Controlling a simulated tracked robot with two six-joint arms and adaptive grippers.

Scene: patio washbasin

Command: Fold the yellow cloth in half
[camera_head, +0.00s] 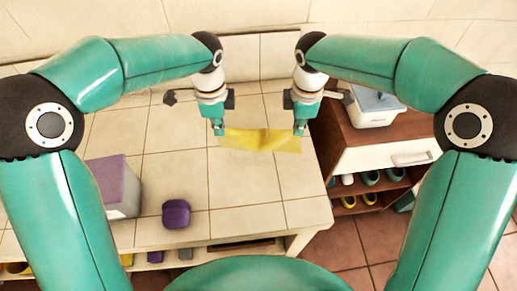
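The yellow cloth (262,140) is a wide strip at the far middle of the tiled counter. Its upper edge sags between my two grippers. My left gripper (219,131) is at the cloth's left upper corner and my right gripper (299,130) is at its right upper corner. Both point down, and their fingers look closed on the corners. The cloth's underside and whether its lower edge rests on the counter cannot be told.
A purple-lidded box (117,186) and a small purple object (176,213) stand on the counter (240,190) at the near left. A brown shoe cabinet (375,150) with a white lidded container (374,106) stands at the right. The counter's near middle is clear.

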